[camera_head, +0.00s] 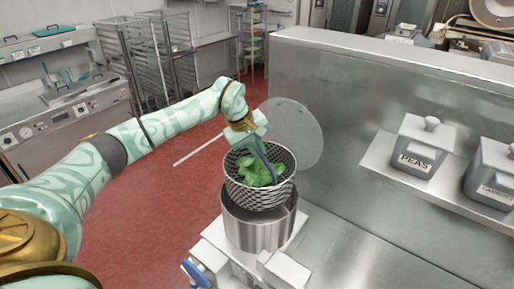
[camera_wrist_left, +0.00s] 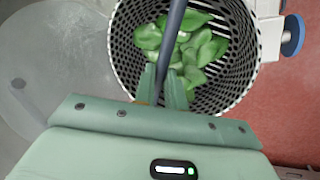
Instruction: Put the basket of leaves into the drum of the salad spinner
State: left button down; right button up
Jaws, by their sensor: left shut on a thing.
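A perforated metal basket (camera_head: 261,195) hangs right above the salad spinner's steel drum (camera_head: 258,230), upright or nearly so, with its lower part at the drum's mouth. Green leaves (camera_head: 256,171) lie inside it. My left gripper (camera_head: 266,160) is shut on the basket's bar handle, which crosses over the leaves. In the left wrist view the basket (camera_wrist_left: 240,88) fills the upper middle, with the leaves (camera_wrist_left: 200,48) inside and the handle (camera_wrist_left: 174,40) running to the left gripper (camera_wrist_left: 172,84). My right gripper is not in view.
The spinner's round lid (camera_head: 296,135) stands raised behind the drum, close to my left wrist. A blue knob (camera_head: 196,273) is at the spinner's front left. A shelf at right holds a PEAS canister (camera_head: 423,146) and another canister (camera_head: 491,172). The steel counter (camera_head: 345,258) right of the spinner is clear.

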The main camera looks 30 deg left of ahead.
pick_arm(q)
jog(key=shift+f+b, duration=2.65)
jog(key=shift+f, duration=1.65)
jog(key=shift+f+b, duration=2.65)
jog(key=shift+f, duration=1.65)
jog(key=c, duration=0.9)
grip_release()
